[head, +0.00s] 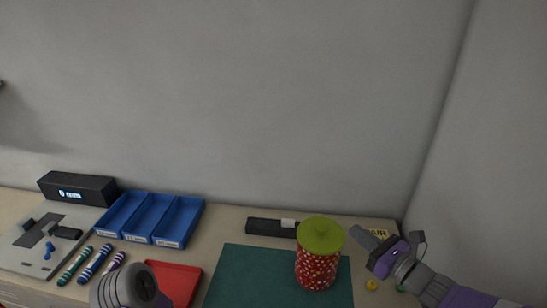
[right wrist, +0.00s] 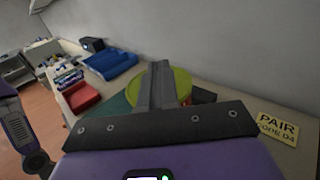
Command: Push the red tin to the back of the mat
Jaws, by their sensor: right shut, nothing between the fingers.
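The red tin (head: 317,270) has pale dots and a green lid (head: 321,235). It stands upright on the right part of the dark green mat (head: 240,277), and it hides part of the mat's back edge. My right gripper (head: 364,237) is just right of the tin, near lid height; whether it touches the tin I cannot tell. In the right wrist view its fingers (right wrist: 158,88) are together and empty, in front of the green lid (right wrist: 183,84), hiding most of the tin. My left gripper does not show; only a rounded part of my arm is at the bottom left.
A black bar-shaped object (head: 268,227) lies behind the mat. A red tray (head: 182,278) is left of it, with blue bins (head: 153,216) farther back. The mat left of the tin is clear.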

